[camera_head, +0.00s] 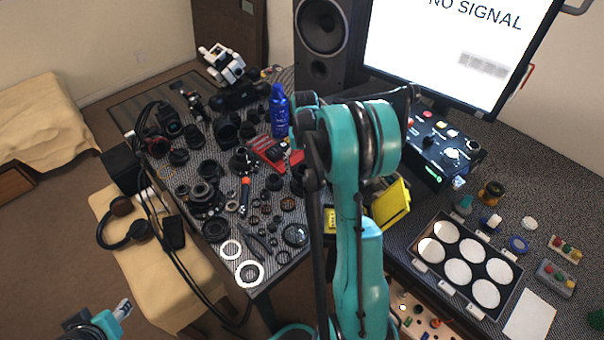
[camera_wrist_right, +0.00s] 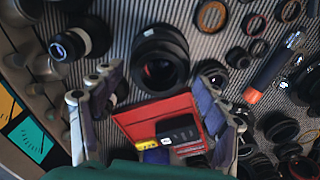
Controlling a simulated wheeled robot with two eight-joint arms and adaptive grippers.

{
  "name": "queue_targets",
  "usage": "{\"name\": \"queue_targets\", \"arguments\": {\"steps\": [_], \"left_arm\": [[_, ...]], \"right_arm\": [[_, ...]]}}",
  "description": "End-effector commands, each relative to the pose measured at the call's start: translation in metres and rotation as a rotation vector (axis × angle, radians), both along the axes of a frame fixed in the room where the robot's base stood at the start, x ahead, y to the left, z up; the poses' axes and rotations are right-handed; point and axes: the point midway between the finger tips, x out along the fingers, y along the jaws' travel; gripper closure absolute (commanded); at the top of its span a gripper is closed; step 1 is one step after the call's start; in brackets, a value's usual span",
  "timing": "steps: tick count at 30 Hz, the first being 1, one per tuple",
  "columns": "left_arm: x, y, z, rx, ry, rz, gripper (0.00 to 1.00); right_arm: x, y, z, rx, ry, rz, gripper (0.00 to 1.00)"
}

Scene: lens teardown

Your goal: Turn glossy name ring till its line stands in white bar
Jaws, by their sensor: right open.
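In the right wrist view, a large dark lens barrel (camera_wrist_right: 160,42) with a ringed front stands between and beyond my right fingers. I cannot make out a glossy name ring, its line or a white bar for certain.
The red tray (camera_wrist_right: 180,106) holds small yellow and black items. Several lens parts and rings crowd the striped mat. A blue spray bottle (camera_head: 279,112) stands near the speaker (camera_head: 322,30). A tray of white discs (camera_head: 424,228) and a black control box (camera_head: 425,145) are at right.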

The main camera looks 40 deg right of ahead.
Motion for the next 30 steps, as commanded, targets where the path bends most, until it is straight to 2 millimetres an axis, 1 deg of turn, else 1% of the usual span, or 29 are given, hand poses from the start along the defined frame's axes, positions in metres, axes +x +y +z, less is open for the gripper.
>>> {"name": "queue_targets", "arguments": {"steps": [2, 5, 12, 15, 18, 21, 24, 30], "left_arm": [[0.0, 0.0, 0.0, 0.0, 0.0, 0.0, 0.6], [0.0, 0.0, 0.0, 0.0, 0.0, 0.0, 0.6], [0.0, 0.0, 0.0, 0.0, 0.0, 0.0, 0.6], [0.0, 0.0, 0.0, 0.0, 0.0, 0.0, 0.6], [0.0, 0.0, 0.0, 0.0, 0.0, 0.0, 0.6], [0.0, 0.0, 0.0, 0.0, 0.0, 0.0, 0.6], [0.0, 0.0, 0.0, 0.0, 0.0, 0.0, 0.6], [0.0, 0.0, 0.0, 0.0, 0.0, 0.0, 0.6]], "right_arm": [[0.0, 0.0, 0.005, 0.0, 0.0, 0.0, 0.26], [0.0, 0.0, 0.019, 0.0, 0.0, 0.0, 0.26], [0.0, 0.0, 0.071, 0.0, 0.0, 0.0, 0.26], [0.0, 0.0, 0.091, 0.0, 0.0, 0.0, 0.26], [0.0, 0.0, 0.105, 0.0, 0.0, 0.0, 0.26], [0.0, 0.0, 0.115, 0.0, 0.0, 0.0, 0.26], [0.0, 0.0, 0.119, 0.0, 0.0, 0.0, 0.26], [0.0, 0.002, 0.12, -0.001, -0.002, 0.002, 0.26]]}}
